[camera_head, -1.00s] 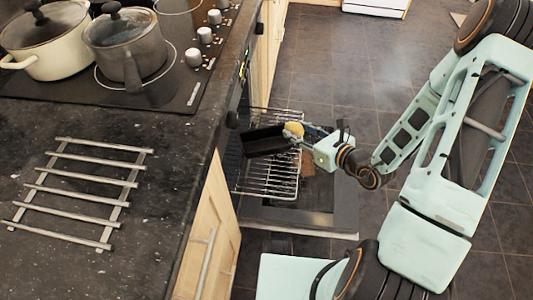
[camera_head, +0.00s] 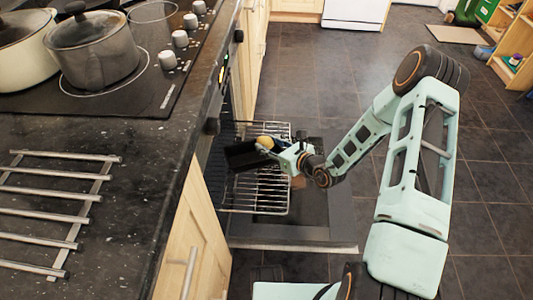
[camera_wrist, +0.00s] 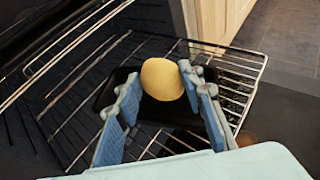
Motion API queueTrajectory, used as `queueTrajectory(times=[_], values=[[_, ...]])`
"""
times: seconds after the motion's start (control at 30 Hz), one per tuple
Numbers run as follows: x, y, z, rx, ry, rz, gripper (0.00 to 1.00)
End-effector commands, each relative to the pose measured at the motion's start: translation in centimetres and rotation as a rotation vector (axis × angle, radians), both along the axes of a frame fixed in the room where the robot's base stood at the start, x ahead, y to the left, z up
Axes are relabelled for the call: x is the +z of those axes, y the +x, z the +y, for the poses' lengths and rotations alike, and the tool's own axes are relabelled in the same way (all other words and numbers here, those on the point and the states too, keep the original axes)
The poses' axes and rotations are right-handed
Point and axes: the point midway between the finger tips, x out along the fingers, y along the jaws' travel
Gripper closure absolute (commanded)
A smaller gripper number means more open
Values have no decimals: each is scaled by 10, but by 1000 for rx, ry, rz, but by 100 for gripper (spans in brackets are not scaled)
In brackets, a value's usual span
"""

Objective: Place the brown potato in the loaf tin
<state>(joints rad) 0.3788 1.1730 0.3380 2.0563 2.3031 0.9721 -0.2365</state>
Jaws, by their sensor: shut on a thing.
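The brown potato (camera_head: 265,142) is a yellowish-tan oval at the right end of the loaf tin. In the wrist view the potato (camera_wrist: 162,79) sits between the blue-padded fingertips. The loaf tin (camera_head: 240,157) is a dark rectangular pan on the wire oven rack (camera_head: 262,195). In the wrist view the tin (camera_wrist: 118,88) lies beneath and around the potato, partly hidden by it and the fingers. My gripper (camera_wrist: 157,85) is shut on the potato, over the tin. The gripper (camera_head: 272,146) reaches in from the right. I cannot tell whether the potato touches the tin's floor.
The oven door (camera_head: 318,225) is open below the rack. The stone counter (camera_head: 130,150) on the left holds a metal trivet (camera_head: 65,190) and a hob with a cream pot (camera_head: 25,55) and a grey pot (camera_head: 93,48).

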Motion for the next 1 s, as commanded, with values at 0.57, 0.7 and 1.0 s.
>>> queueTrajectory(times=[0.57, 0.7, 1.0], values=[[-58, 23, 7, 0, 0, -1, 90], [-57, 23, 6, 1, 0, -3, 90], [-64, 23, 6, 1, 1, -2, 90]])
